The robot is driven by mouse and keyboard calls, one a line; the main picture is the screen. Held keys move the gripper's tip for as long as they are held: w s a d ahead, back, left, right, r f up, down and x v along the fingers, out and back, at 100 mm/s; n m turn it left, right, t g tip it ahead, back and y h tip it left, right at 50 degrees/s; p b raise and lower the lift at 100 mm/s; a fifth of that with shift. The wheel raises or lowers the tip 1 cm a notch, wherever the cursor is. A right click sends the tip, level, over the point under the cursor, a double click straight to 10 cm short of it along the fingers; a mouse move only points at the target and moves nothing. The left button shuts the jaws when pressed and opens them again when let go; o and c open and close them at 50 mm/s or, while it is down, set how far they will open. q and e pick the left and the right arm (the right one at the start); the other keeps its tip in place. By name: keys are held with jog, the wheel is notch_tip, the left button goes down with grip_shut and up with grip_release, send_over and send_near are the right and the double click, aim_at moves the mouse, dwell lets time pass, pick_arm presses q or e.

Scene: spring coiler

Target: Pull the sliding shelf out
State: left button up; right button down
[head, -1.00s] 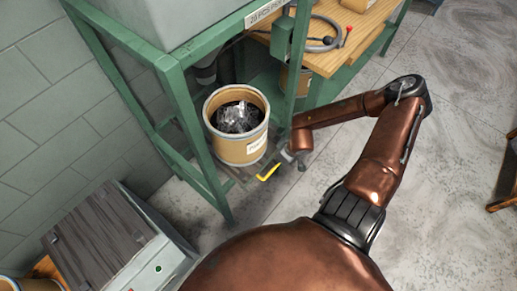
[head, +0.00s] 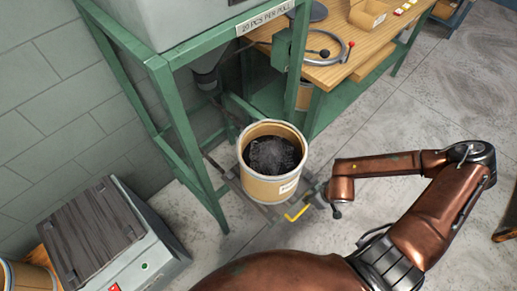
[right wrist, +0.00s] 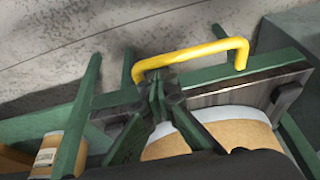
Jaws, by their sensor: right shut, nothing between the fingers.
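The sliding shelf (head: 264,208) is a dark flat tray low at the green frame, standing out from under it. A tan drum (head: 270,186) with dark contents stands upright on the shelf. The yellow handle (head: 297,213) is on the shelf's front edge; in the right wrist view the handle (right wrist: 190,54) arches over my fingers. My right gripper (head: 318,196) is right at the handle. In the right wrist view, my right gripper (right wrist: 160,92) is shut and empty, its fingertips beside the shelf front; whether they touch the handle I cannot tell. My left gripper is out of view.
The green machine frame (head: 185,130) stands behind and left of the drum. A grey cabinet (head: 130,245) is at the lower left. A wooden bench (head: 345,68) with a coil is at the back. The floor (head: 400,140) to the right is clear.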

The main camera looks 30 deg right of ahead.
jog(key=shift+s+d, duration=0.1)
jog(key=shift+s, duration=0.1)
jog(key=shift+r, duration=0.2)
jog(key=shift+r+p, duration=0.35)
jog(key=shift+p, duration=0.05)
jog(key=shift+p+v, duration=0.85)
jog(key=shift+v, duration=0.35)
pick_arm(q)
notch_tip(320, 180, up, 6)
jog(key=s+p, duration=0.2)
jog(key=p, duration=0.2)
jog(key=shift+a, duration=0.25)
pick_arm(e)
jog(key=v, duration=0.6)
jog(key=shift+s+r, duration=0.2)
jog(key=shift+s, duration=0.05)
